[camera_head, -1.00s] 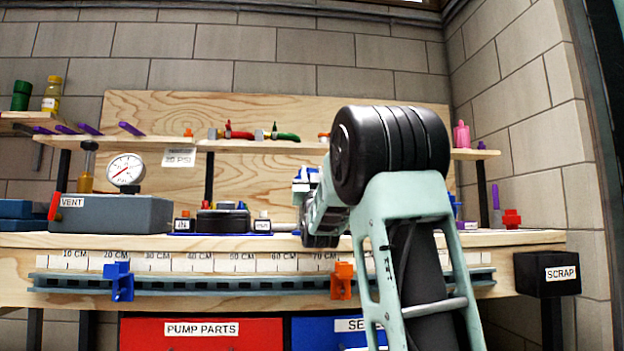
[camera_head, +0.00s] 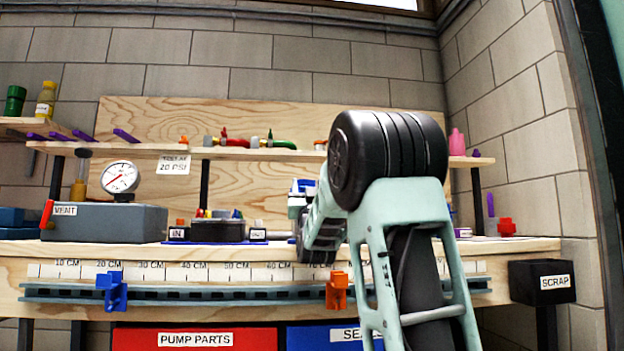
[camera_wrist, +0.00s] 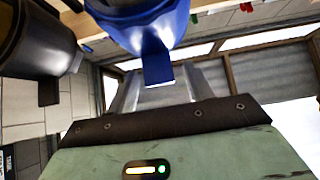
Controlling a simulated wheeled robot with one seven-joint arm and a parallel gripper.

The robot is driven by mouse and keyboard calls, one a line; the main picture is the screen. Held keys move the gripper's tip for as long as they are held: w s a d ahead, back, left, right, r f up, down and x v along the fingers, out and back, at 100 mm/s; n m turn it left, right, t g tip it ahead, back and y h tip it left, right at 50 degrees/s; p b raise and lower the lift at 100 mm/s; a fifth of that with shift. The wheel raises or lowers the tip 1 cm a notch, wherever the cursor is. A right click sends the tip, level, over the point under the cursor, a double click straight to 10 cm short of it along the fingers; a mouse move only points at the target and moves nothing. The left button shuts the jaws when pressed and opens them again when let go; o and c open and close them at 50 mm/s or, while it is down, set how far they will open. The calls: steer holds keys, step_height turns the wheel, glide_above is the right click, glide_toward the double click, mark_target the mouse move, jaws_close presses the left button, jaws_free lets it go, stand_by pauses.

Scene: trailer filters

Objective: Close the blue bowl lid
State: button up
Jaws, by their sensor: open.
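A blue bowl-shaped part (camera_wrist: 145,25) with a flat tab (camera_wrist: 158,72) hanging from it fills the top middle of the wrist view. I take it for the blue bowl; whether its lid is open cannot be told. My gripper (camera_wrist: 156,92) is open, its grey fingers spread on either side of the tab's end. Contact cannot be told. In the head view my arm hides the gripper; a small blue and white part (camera_head: 303,185) shows beside the arm, partly hidden.
A black bowl-shaped part (camera_wrist: 35,45) hangs left of the blue one. The workbench (camera_head: 150,250) carries a grey VENT box (camera_head: 105,224) with a gauge (camera_head: 120,177) and a black unit (camera_head: 217,231). A shelf (camera_head: 140,149) holds tools. A black SCRAP bin (camera_head: 541,281) is at right.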

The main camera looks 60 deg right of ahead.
steer(key=s+a+p, duration=0.4)
steer(key=s+a, duration=0.3)
steer(key=a, duration=0.2)
steer(key=shift+s, duration=0.4)
